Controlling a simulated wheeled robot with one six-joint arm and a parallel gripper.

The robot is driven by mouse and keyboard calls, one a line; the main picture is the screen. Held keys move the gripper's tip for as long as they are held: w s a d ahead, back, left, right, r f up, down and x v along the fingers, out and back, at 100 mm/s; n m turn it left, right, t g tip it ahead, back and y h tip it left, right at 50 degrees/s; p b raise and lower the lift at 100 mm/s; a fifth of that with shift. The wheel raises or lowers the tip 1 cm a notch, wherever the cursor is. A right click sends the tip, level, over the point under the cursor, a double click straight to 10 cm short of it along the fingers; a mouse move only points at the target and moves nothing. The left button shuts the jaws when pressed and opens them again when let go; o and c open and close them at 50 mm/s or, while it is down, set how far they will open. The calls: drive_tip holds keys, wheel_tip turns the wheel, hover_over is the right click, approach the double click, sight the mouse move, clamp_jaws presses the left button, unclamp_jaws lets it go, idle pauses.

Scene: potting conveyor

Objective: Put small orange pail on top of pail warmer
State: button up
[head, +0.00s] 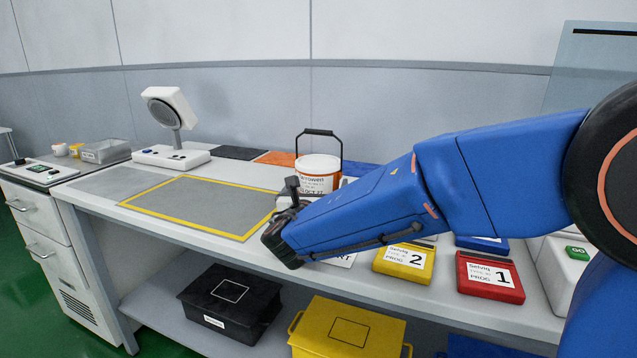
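An orange pail (318,166) with a white label, a pale lid and a raised black handle stands upright on the bench behind my forearm. Its lower part is partly hidden by my arm. My gripper (282,222) is dark and reaches low over the bench, in front and to the left of the pail. It seems apart from the pail, though depth is hard to judge. Its fingers are partly hidden by my own wrist, so I cannot see whether they are open or shut. I cannot tell for sure which thing is the pail warmer.
A yellow-outlined grey area (190,204) left of my gripper is clear. A white device with a round head (168,108) stands behind it. Yellow (405,265) and red (490,278) program blocks lie at the front right. Black (232,305) and yellow (345,330) bins sit below.

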sight(319, 161)
drive_tip(key=shift+w+d, duration=0.1)
drive_tip(key=shift+w, duration=0.6)
drive_tip(key=c, duration=1.9)
drive_tip(key=shift+o, duration=0.2)
drive_tip(key=shift+r, duration=0.2)
wheel_tip(319, 161, up, 10)
drive_tip(key=shift+f, duration=0.15)
